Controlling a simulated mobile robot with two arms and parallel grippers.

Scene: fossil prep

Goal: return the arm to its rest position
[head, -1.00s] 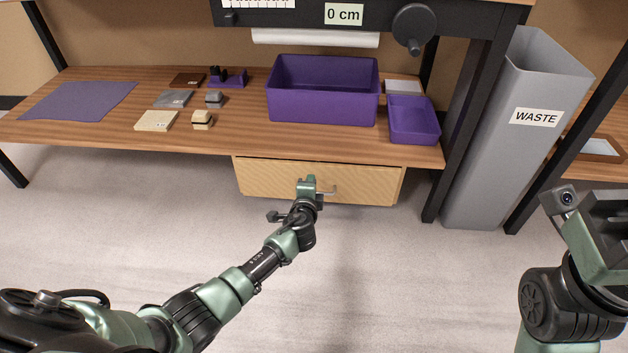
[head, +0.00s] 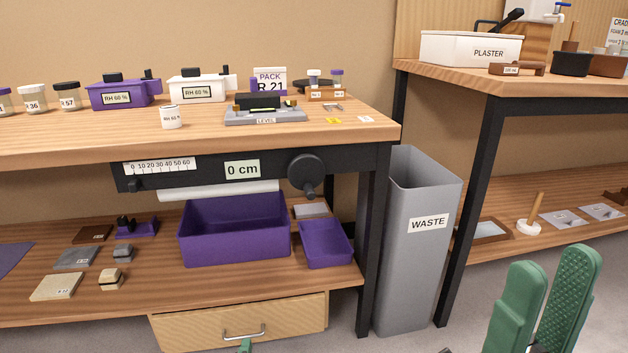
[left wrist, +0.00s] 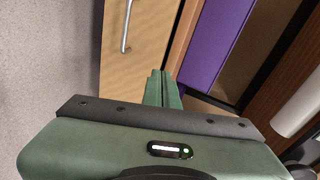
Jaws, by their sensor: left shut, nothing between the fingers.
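My left gripper shows in the head view only as a small green tip (head: 245,345) at the bottom edge, in front of the drawer handle (head: 244,333). In the left wrist view its two green fingers (left wrist: 163,88) are together with nothing between them. The wooden drawer (left wrist: 130,65) and its metal handle (left wrist: 127,25) are beyond the fingers, apart from them. The drawer front (head: 240,318) looks shut under the shelf. My right gripper (head: 552,275) is at the lower right of the head view, its two green fingers apart and empty. The rest of my left arm is out of view.
A purple bin (head: 235,245) and a purple tray (head: 327,245) stand on the lower shelf (head: 200,290) above the drawer. A grey waste bin (head: 410,270) stands right of the bench leg (head: 368,250). The bench top (head: 60,130) holds jars and boxes.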

